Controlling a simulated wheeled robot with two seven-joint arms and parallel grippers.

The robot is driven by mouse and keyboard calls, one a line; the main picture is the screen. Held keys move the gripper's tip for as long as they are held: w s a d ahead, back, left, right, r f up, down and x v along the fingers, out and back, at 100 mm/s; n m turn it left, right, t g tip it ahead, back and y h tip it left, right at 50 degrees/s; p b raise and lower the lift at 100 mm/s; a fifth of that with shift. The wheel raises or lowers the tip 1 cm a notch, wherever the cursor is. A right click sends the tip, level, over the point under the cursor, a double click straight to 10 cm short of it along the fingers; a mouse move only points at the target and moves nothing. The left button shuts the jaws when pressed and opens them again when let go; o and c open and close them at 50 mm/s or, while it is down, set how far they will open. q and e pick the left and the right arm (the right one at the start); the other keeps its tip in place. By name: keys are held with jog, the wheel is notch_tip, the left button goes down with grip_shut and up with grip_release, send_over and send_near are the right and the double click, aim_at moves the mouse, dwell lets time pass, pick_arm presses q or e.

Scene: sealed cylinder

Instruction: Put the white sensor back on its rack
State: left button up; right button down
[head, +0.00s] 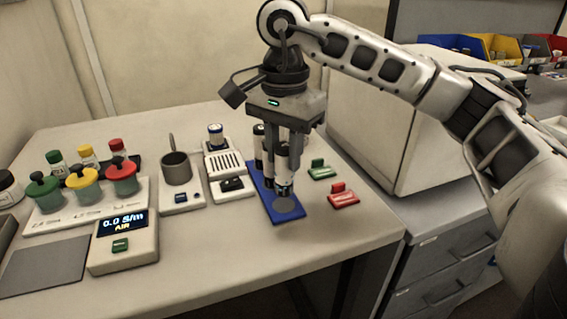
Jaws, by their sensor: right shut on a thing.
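My right gripper (283,160) points straight down and is shut on a white cylinder (282,164) with a dark lower band. The fingers hide part of it. It is over the front part of a blue tray (267,198), just behind a grey round spot on that tray. I cannot tell if its lower end touches the tray. Other white cylinders with black tops (259,140) stand on the tray behind it, partly hidden. I cannot tell for sure which piece is the white sensor or its rack. A meter (124,243) at the front left reads 0.0 S/m, AIR. My left gripper is not in view.
Green, yellow and red lidded jars (82,186) sit further left. Green (320,170) and red (343,195) blocks lie close on the right.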

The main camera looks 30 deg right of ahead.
aim_at(283, 166)
notch_tip(283, 166, down, 2)
jog(key=shift+f, duration=0.15)
jog(key=shift+a+f, duration=0.1)
jog(key=shift+f, duration=0.3)
jog(key=c, duration=1.1)
grip_release()
jog(key=shift+c, duration=0.2)
jog(key=shift+o, duration=0.2)
jog(key=shift+r, duration=0.25)
notch_tip(283, 166, up, 12)
jog(key=shift+f+p, duration=0.25)
jog(key=shift+p, duration=0.8)
jog(key=shift+r, duration=0.3)
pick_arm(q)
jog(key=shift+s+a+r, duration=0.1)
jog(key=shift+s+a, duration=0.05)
